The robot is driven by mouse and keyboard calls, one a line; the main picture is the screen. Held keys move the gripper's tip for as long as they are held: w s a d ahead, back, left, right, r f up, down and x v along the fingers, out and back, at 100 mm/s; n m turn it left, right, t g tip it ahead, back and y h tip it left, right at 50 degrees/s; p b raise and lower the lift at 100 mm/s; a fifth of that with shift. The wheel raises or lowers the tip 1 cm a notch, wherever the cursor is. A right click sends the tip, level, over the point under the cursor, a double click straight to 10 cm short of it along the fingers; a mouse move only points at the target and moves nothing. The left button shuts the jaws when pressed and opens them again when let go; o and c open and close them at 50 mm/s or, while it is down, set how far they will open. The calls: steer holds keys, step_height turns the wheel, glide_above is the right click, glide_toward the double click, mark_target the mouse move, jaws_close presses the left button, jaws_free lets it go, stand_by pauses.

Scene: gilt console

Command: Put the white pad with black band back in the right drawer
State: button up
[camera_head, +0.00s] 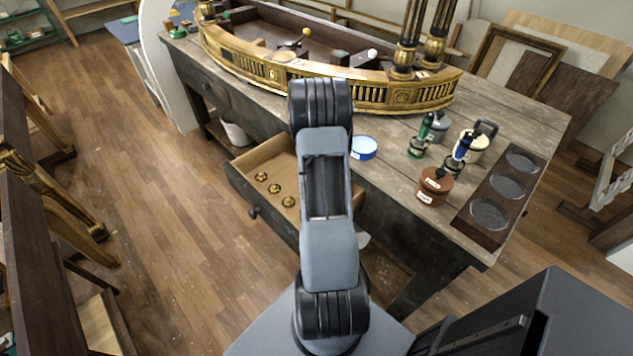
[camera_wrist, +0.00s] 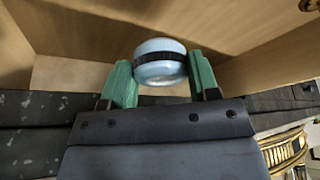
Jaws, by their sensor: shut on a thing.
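The white pad with black band (camera_wrist: 152,70) is between the two green fingers of my gripper (camera_wrist: 161,74) in the wrist view. The fingers are shut on its sides. Pale wooden drawer walls (camera_wrist: 250,60) show around and beyond the pad; I cannot tell whether it touches the drawer floor. In the head view the right drawer (camera_head: 240,179) is pulled open below the bench front. My arm covers its right part, and hides the gripper and pad there.
Several brass pieces (camera_head: 275,188) lie in the drawer's left part. A blue-and-white tin (camera_head: 363,148) stands on the bench (camera_head: 385,180) near its front edge. A brown pot (camera_head: 434,187), screwdrivers and a dark three-well tray (camera_head: 466,222) stand farther right. A gilt curved piece (camera_head: 300,84) lies behind.

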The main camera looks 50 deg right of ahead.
steer(key=f+b, duration=0.1)
steer(key=f, duration=0.1)
steer(key=f+b, duration=0.3)
steer(key=f, duration=0.2)
steer(key=shift+s+d+f+b, duration=0.1)
steer(key=shift+s+b, duration=0.15)
steer(key=shift+b, duration=0.15)
steer(key=o, duration=0.8)
steer(key=shift+o, duration=0.2)
steer(key=shift+r, duration=0.2)
